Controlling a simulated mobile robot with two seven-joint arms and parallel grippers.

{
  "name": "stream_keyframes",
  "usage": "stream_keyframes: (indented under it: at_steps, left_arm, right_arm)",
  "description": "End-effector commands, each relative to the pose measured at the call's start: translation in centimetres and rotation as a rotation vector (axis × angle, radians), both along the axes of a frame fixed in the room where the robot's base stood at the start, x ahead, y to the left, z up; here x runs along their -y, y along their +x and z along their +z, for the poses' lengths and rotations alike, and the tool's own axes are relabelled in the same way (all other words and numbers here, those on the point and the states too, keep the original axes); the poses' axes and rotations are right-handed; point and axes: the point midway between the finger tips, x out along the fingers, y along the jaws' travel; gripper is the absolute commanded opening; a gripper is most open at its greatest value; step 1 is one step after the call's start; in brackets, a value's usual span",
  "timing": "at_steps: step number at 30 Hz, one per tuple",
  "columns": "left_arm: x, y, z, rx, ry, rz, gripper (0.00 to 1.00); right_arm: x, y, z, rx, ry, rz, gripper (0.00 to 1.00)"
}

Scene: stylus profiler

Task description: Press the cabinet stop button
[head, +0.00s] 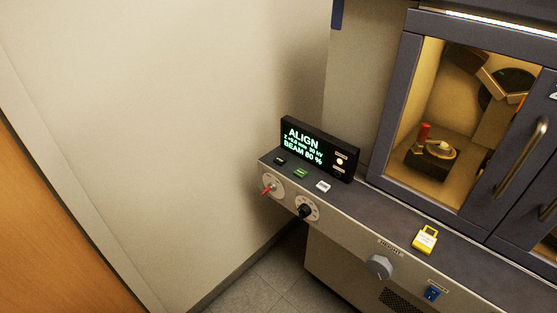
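The cabinet (395,170) stands at the right with a control ledge (380,215) along its front. Three small keys sit on the ledge by the display: a black one (280,160), a green one (300,172) and a white one (323,186). Their markings are too small to read, so I cannot tell which is the stop button. On the front face below are a red-handled switch (268,190) on a round plate and a black knob (306,211). Neither of my grippers is in view.
A display (318,150) reads ALIGN and BEAM 60 %. A window shows the lit chamber; door handles (522,160) stick out. Bare wall (150,120) stands left.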

Motion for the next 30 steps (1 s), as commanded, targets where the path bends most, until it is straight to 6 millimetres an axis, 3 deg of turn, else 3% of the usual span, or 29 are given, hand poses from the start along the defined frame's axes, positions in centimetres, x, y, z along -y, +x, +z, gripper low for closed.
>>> stream_keyframes:
  at_steps: [8, 21, 30]
  left_arm:
    - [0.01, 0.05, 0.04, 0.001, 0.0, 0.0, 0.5]
    - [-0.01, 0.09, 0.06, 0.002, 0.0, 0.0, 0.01]
    - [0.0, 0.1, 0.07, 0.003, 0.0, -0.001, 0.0]
  right_arm:
    - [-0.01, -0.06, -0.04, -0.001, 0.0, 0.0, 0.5]
    - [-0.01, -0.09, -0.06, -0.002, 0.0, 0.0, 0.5]
    - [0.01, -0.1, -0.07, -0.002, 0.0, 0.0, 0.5]
